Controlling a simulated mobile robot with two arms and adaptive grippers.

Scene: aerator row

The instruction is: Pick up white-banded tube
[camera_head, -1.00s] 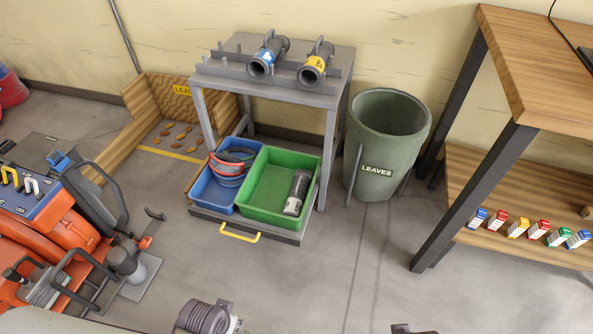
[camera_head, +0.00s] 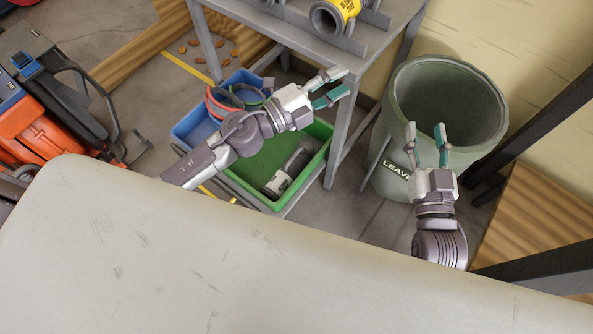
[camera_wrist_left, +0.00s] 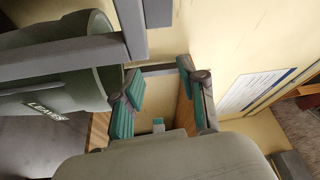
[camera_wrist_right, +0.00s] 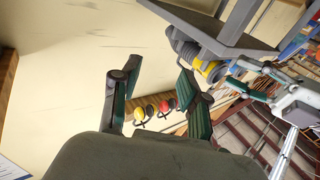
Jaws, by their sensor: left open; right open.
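A dark tube with a white band (camera_head: 279,182) lies in the green bin (camera_head: 318,131) on the lower level of the grey stand, near the bin's right side. My left gripper (camera_head: 333,86) is open and empty, above and to the right of the bin in the head view, beside a stand leg. Its forearm hides part of both bins. My right gripper (camera_head: 426,138) is open and empty, in front of the green leaves barrel. The wrist views show the open fingers of the left (camera_wrist_left: 160,88) and right (camera_wrist_right: 158,88) grippers; the tube is in neither.
A blue bin (camera_head: 186,128) with coiled bands sits left of the green bin. The stand's tabletop (camera_head: 385,55) and legs rise over the bins, with a yellow-labelled tube on top. The leaves barrel (camera_head: 400,85) stands right of the stand. A dark table leg is at the right.

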